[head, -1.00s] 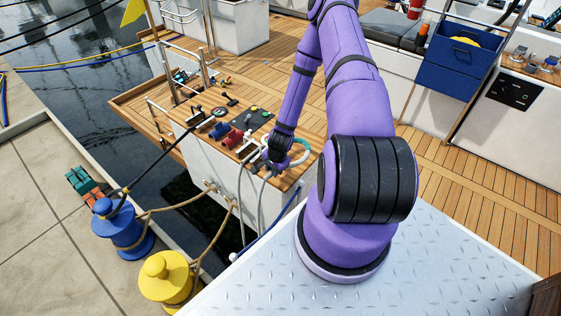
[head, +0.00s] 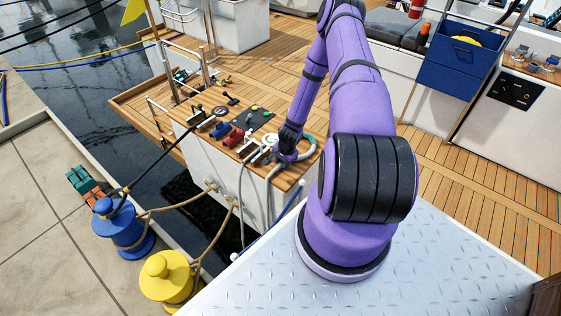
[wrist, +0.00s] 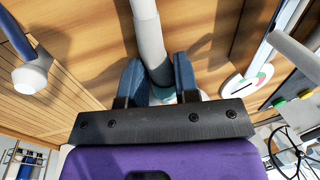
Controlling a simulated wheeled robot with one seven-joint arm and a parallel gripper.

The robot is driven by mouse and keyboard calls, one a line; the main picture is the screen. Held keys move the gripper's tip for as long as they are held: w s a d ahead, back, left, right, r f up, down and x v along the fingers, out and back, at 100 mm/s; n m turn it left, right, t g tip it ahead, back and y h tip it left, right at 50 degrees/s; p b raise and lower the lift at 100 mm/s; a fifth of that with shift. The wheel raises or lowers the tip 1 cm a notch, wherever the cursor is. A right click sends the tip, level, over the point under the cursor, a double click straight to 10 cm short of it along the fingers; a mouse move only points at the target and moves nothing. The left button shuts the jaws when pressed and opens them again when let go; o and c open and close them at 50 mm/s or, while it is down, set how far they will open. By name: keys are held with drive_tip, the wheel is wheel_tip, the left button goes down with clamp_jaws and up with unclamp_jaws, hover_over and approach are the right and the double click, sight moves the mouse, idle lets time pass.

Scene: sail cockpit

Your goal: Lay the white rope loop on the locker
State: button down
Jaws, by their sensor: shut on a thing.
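The white rope loop (head: 309,147) curves over the right end of the wooden-topped locker (head: 205,165), with a pale length hanging down past its front edge. My gripper (head: 284,158) is low over that end of the top in the head view. In the wrist view a thick white length of the rope (wrist: 148,30) runs between the blue fingers of my gripper (wrist: 158,82), which are shut on it. Wood planking lies behind the rope there. My arm and wrist hide part of the loop, so I cannot tell how much of it rests on the wood.
Red and blue winch-like fittings (head: 232,137) and a dark panel (head: 254,119) crowd the locker top left of my gripper. Blue (head: 120,228) and yellow (head: 165,280) bollards stand on the quay, with tan ropes to the locker. Open deck (head: 455,175) lies to the right.

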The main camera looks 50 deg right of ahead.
drive_tip(key=shift+f, duration=0.15)
drive_tip(key=c, duration=0.9)
unclamp_jaws()
drive_tip(key=shift+o, duration=0.2)
wheel_tip(320, 180, up, 12)
drive_tip(key=s, duration=0.2)
drive_tip(key=shift+s+r, duration=0.15)
drive_tip(key=shift+r, duration=0.05)
